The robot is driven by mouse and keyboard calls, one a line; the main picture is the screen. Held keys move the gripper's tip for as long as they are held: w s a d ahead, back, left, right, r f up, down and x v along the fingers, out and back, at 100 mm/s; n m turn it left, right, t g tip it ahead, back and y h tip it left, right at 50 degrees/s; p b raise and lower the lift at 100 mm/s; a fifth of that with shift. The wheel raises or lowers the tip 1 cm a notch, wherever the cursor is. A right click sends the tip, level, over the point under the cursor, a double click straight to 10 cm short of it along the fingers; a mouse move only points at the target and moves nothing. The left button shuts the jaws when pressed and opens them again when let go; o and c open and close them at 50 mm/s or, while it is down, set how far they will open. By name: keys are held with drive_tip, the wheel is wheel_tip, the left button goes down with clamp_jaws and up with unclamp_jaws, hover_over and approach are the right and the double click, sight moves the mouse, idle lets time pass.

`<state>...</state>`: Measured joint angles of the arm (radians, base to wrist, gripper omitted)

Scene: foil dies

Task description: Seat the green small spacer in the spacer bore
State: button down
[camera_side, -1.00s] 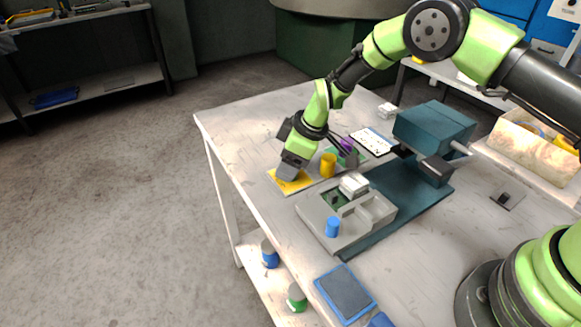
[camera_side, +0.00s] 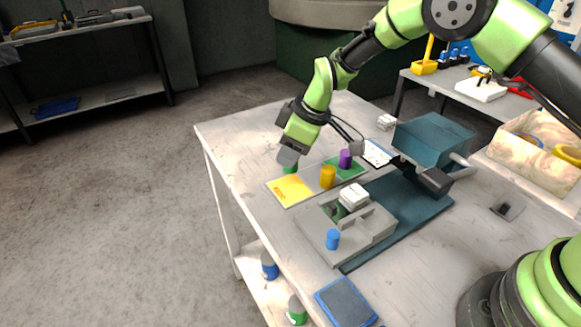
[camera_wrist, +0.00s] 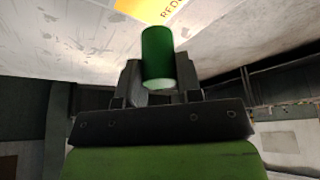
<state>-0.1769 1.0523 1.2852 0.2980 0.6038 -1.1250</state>
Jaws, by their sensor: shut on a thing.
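The green small spacer (camera_wrist: 158,55) is a plain green cylinder. My gripper (camera_wrist: 158,80) is shut on it, one finger on each side, and its far end sticks out beyond the fingers. In the side view, my gripper (camera_side: 289,160) points down near the table's far left edge, with the green spacer (camera_side: 290,170) just showing below the fingers, behind the yellow card (camera_side: 290,190). A grey fixture (camera_side: 352,245) sits at the table's middle, with a white block (camera_side: 354,195) and a blue cylinder (camera_side: 333,239) on it. I cannot make out the spacer bore.
A yellow cylinder (camera_side: 328,177) and a purple cylinder (camera_side: 345,159) stand by a green mat (camera_side: 352,172), right of my gripper. A teal machine (camera_side: 434,140) stands behind the fixture. A blue tray (camera_side: 346,302) lies at the front. The table's left strip is clear.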

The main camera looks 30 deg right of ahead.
wheel_tip(320, 180, up, 4)
drive_tip(key=shift+r, duration=0.25)
drive_tip(key=s+d+r+m+g+h, duration=0.2)
drive_tip(key=s+r+m, duration=0.3)
drive_tip(key=m, duration=0.7)
drive_tip(key=s+d+r+m+g+h, duration=0.2)
drive_tip(key=s+m, duration=0.5)
drive_tip(key=m, duration=0.5)
drive_tip(key=s+d+r+m+g+h, duration=0.2)
drive_tip(key=s+r+m, duration=0.3)
drive_tip(key=m, duration=0.7)
hover_over(372, 225)
wheel_tip(372, 225, down, 19)
drive_tip(key=shift+f, duration=0.1)
drive_tip(key=c, duration=1.1)
unclamp_jaws()
drive_tip(key=shift+f, duration=0.1)
